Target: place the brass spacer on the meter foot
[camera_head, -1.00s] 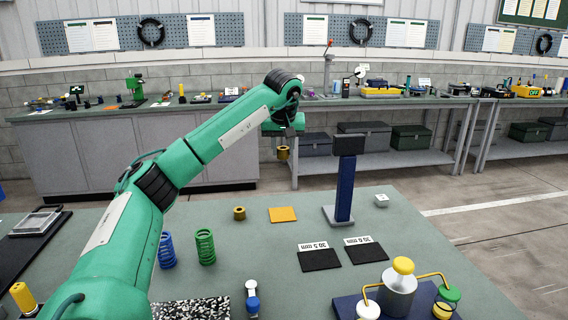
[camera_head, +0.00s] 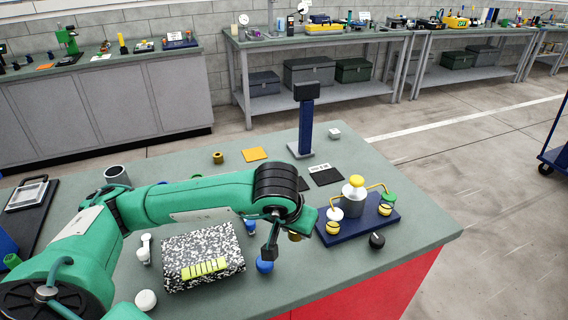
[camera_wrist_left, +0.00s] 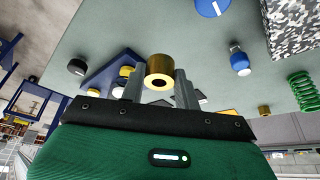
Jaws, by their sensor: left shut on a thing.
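My left gripper (camera_head: 284,240) is shut on a brass spacer (camera_head: 295,237), a short hollow ring. It holds the ring above the right front part of the table, left of the blue tray. In the left wrist view the spacer (camera_wrist_left: 160,66) sits between the two grey fingers, its bore visible. The meter is a blue post (camera_head: 306,128) with a dark head, standing upright toward the back of the table. Its grey foot (camera_head: 301,152) is bare where visible and lies well beyond the gripper. My right gripper is not in view.
A second brass ring (camera_head: 218,157) and an orange pad (camera_head: 254,154) lie at the back. The blue tray (camera_head: 345,233) carries a yellow-knobbed carousel; a black knob (camera_head: 377,240) lies beside it. A speckled block (camera_head: 190,279) and blue knob (camera_head: 265,265) are in front.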

